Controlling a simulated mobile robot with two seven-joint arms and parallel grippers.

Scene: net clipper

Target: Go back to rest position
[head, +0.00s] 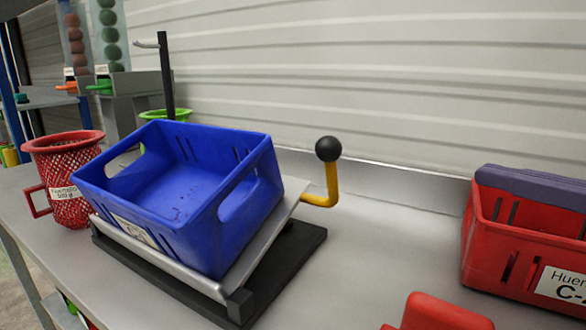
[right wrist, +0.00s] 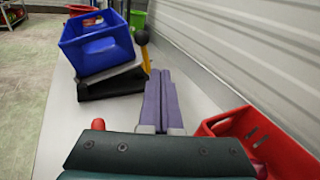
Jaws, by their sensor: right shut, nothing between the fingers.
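My right gripper (head: 490,178) reaches in from the right edge of the head view, its purple fingers shut and empty in front of part of the red crate (head: 490,235). In the right wrist view the two fingers (right wrist: 160,74) lie side by side, pointing towards the blue crate (right wrist: 95,45), with the red crate (right wrist: 290,145) at the right. The blue crate (head: 225,215) is empty and sits tilted on a grey plate over a black base, clear of the gripper. My left gripper is not in view.
A yellow lever (head: 331,186) with a black knob (head: 328,149) juts from the tilted stand. A red mesh basket (head: 62,165) stands at the left. A red object (head: 445,313) shows at the bottom edge. The grey table (head: 370,250) is clear between stand and red crate.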

